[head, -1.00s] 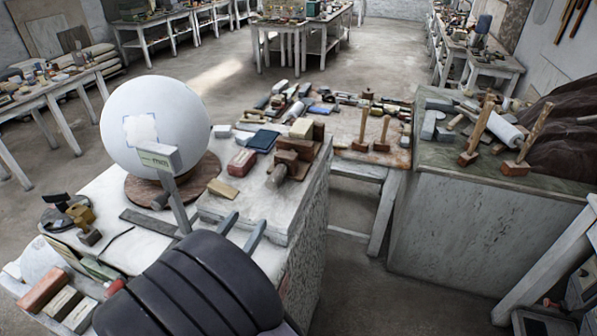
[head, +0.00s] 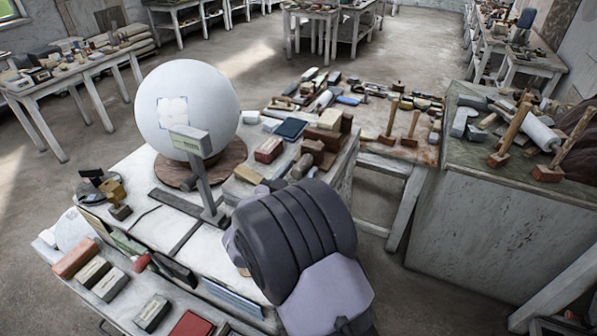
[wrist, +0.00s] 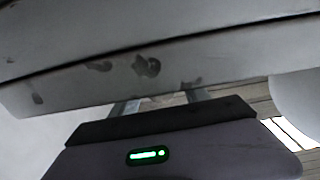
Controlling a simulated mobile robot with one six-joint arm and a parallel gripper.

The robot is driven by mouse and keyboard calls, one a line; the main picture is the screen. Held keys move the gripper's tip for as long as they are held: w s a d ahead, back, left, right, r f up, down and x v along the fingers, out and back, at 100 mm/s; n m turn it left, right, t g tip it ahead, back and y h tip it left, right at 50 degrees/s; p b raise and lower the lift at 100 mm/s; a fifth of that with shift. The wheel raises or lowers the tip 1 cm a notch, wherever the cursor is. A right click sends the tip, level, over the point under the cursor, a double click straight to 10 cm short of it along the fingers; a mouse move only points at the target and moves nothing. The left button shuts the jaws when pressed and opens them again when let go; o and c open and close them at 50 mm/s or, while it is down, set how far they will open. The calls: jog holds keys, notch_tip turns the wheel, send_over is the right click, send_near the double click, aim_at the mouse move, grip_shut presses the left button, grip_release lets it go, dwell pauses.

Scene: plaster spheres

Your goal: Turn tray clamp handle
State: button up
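A small red knob (head: 140,263) on a dark lever-like part shows at the left front of the white worktop; I cannot tell for sure that it is the tray clamp handle. My gripper is hidden behind my own dark ribbed arm in the head view. In the wrist view my gripper (wrist: 160,101) shows two pale fingers standing apart, partly covered by its dark body. Nothing is seen held between them. A pale stained slab edge (wrist: 100,66) lies close across the wrist view; I cannot tell whether the fingers touch it.
A white sphere (head: 187,108) sits on a round brown base (head: 232,157), behind a grey sign post (head: 205,188). Blocks and a red box (head: 269,150) crowd the worktop. Several bricks (head: 75,258) lie at front left. A green-topped cabinet (head: 440,215) stands right.

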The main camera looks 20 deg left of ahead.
grip_shut()
jog(key=m+b, duration=0.1)
jog(key=b, duration=0.2)
jog(key=shift+f, duration=0.4)
jog(key=shift+m+b, duration=0.4)
jog(key=shift+b, duration=0.55)
jog(key=shift+r+m+b, duration=0.3)
jog(key=shift+m+b, duration=0.4)
jog(key=shift+b, duration=0.3)
jog(key=shift+r, duration=0.1)
jog(key=shift+o, duration=0.4)
grip_release()
